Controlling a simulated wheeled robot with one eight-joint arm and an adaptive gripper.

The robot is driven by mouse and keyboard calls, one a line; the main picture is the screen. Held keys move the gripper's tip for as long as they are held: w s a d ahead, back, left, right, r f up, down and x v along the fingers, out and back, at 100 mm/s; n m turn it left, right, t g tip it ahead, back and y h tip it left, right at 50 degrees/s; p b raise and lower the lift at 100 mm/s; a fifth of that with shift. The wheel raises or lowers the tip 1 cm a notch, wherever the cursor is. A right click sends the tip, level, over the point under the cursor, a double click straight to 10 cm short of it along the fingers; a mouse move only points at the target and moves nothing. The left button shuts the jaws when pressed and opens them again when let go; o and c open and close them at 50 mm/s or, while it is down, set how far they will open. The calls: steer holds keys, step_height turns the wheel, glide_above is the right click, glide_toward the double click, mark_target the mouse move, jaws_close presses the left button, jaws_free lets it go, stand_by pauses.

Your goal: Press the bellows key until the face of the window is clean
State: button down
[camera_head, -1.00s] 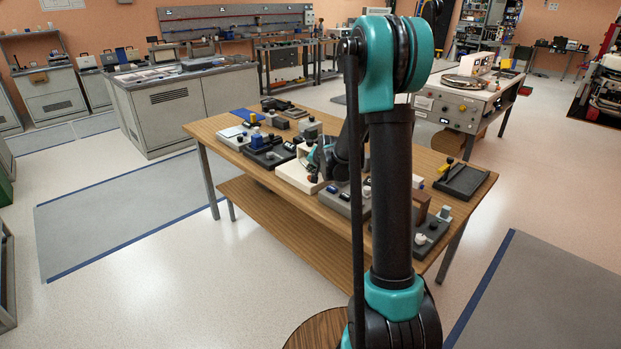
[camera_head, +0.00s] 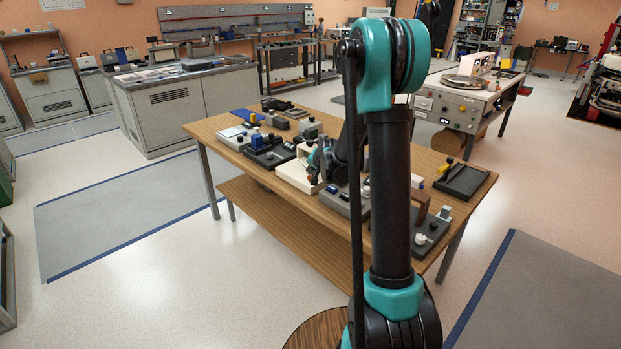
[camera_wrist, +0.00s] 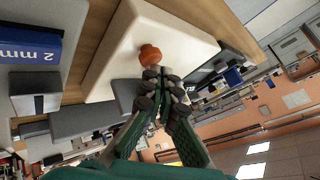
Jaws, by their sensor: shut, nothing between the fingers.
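A cream-white box (camera_wrist: 125,40) carries a round orange knob (camera_wrist: 151,54), which may be the bellows key; no label on it is readable. My gripper (camera_wrist: 161,76) is shut and empty, with its fingertips right beside the knob; I cannot tell whether they touch it. In the head view the white box (camera_head: 286,177) stands on the wooden table, partly hidden by my arm. My gripper (camera_head: 322,160) is small and dark there, at the box. A window face and its state cannot be made out in either view.
The wooden table (camera_head: 208,126) holds several grey and dark devices close around the white box. A blue block marked "2 mm" (camera_wrist: 30,50) lies near it. A black tray (camera_head: 464,181) is at the table's right end. Open floor lies in front of the table.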

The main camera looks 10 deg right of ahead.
steer(key=shift+f, duration=0.5)
stand_by(0.8)
steer(key=shift+r, duration=0.95)
steer(key=shift+r, duration=2.5)
steer(key=s+d+f+n+g, duration=0.1)
steer(key=s+f+n, duration=0.1)
steer(key=s, duration=1.1)
steer(key=s+d+f+n+g+h, duration=0.1)
steer(key=s+f+n+g, duration=0.1)
steer(key=s, duration=1.2)
steer(key=s+d+f+n+g+h, duration=0.1)
steer(key=s+f, duration=0.3)
steer(key=s, duration=1)
steer(key=shift+d+f+n+g, duration=0.15)
steer(key=shift+d+n+g, duration=0.3)
steer(key=shift+n, duration=0.35)
